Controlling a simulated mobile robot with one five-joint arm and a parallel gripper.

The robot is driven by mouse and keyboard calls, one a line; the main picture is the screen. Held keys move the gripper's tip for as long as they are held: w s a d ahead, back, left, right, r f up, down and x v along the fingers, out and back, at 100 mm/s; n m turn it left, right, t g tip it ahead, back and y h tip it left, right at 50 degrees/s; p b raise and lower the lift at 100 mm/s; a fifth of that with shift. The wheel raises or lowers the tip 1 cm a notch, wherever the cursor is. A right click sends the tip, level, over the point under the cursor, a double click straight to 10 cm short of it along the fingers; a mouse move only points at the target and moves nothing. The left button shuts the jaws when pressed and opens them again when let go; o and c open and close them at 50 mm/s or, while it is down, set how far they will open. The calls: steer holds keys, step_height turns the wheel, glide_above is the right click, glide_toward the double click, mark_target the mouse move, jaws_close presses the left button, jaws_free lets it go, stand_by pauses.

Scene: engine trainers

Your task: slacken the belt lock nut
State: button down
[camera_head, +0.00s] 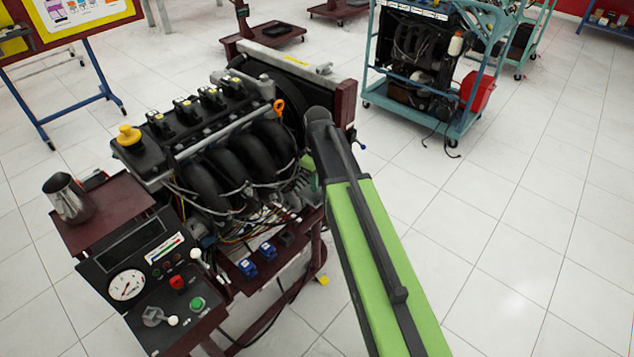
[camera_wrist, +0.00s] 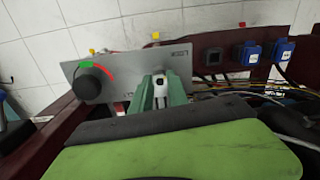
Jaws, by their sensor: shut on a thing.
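In the wrist view, a grey panel (camera_wrist: 122,70) carries a lettered marking near its upper right that looks upside down. My gripper (camera_wrist: 161,92) has two green fingers closed on a small pale nut with a dark spot, the belt lock nut (camera_wrist: 160,80), in front of the panel. A black round knob (camera_wrist: 93,84) stands to the left, with a red arc and a green mark beside it. In the head view, my arm hides most of the gripper and the nut; only a bit of green shows beside the engine (camera_head: 230,150).
Blue sockets (camera_wrist: 248,52) and loose wires sit right of the panel in the wrist view. In the head view, a control box (camera_head: 140,270) and a metal jug (camera_head: 68,198) stand at the left. A teal cart (camera_head: 425,110) stands behind; the floor at right is clear.

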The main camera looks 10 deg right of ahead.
steer(key=c, duration=1.3)
jaws_free()
step_height(320, 180, up, 17)
steer(key=p, duration=1.7)
steer(key=shift+r, duration=0.15)
steer(key=s+m, duration=0.2)
steer(key=s, duration=0.2)
steer(key=s+m, duration=0.3)
steer(key=s, duration=0.2)
steer(key=s+m, duration=0.3)
steer(key=s, duration=0.2)
steer(key=shift+s+a, duration=0.15)
steer(key=shift+a, duration=0.05)
